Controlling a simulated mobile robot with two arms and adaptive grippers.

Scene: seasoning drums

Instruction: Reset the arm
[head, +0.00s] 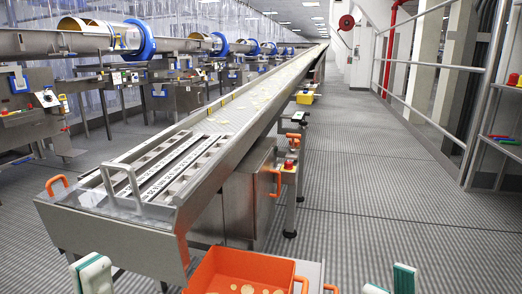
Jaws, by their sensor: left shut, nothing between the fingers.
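My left gripper (91,274) is at the bottom left, in front of the near end of the conveyor. Its green and white fingers are closed together with nothing between them. My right gripper (390,284) is at the bottom edge, right of centre. Its two fingers stand apart with an empty gap between them. Both are cut off by the frame's lower edge, and the arms behind them are hidden.
An orange crate (205,277) with some round pale pieces stands at the bottom centre, between my grippers. A long steel conveyor (110,222) runs into the distance. A metal railing (484,90) stands at right.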

